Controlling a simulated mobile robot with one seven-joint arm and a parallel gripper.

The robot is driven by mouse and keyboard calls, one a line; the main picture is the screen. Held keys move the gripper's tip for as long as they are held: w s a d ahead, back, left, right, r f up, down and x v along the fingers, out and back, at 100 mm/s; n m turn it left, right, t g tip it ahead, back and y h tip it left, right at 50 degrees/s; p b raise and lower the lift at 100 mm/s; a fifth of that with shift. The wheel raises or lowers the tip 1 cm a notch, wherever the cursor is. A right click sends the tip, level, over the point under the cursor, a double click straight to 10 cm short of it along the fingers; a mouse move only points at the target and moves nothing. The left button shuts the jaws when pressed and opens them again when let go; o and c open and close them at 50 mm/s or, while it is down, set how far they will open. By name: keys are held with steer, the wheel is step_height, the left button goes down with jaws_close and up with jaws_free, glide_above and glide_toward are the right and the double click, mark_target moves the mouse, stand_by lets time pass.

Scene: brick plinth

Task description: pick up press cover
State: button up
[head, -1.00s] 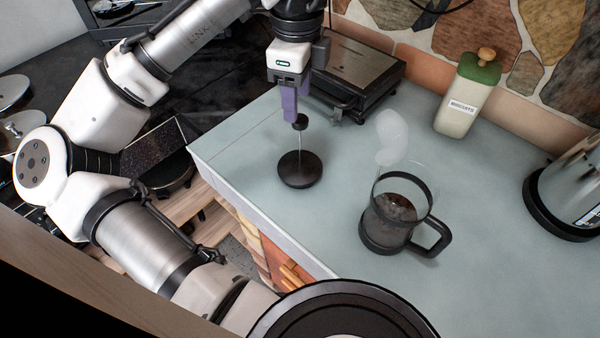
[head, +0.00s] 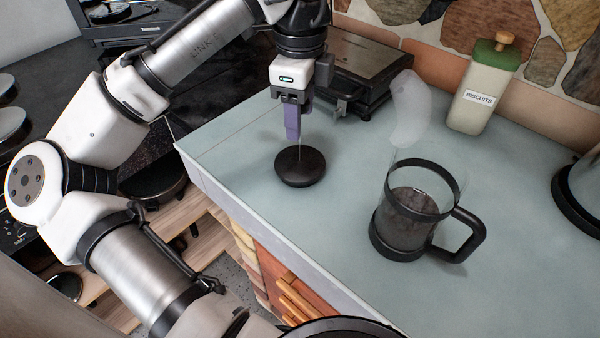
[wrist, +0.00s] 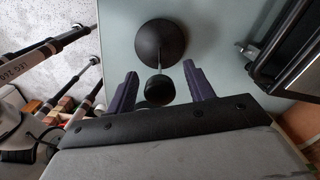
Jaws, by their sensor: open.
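The press cover (head: 300,167) is a black domed disc with a thin rod and a knob. It stands upright on the pale counter, left of the glass press jug (head: 412,215) with its black frame and handle. My gripper (head: 293,135) is directly above the disc, pointing down, and hides the knob in the head view. In the wrist view the disc (wrist: 160,42) shows with the rod and the round black knob. The two purple fingers of my gripper (wrist: 158,88) are apart, with the knob between them. No contact between fingers and knob is visible.
A black and steel grill (head: 350,72) stands behind my gripper near the wall. A biscuit jar (head: 480,95) with a green lid stands at the back right. The counter's front edge (head: 260,245) is at lower left. A translucent pale shape hovers above the jug.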

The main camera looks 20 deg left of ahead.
step_height(320, 180, down, 2)
steer(key=shift+f+b, duration=0.1)
steer(key=shift+b, duration=0.7)
steer(key=shift+c, duration=0.4)
jaws_close()
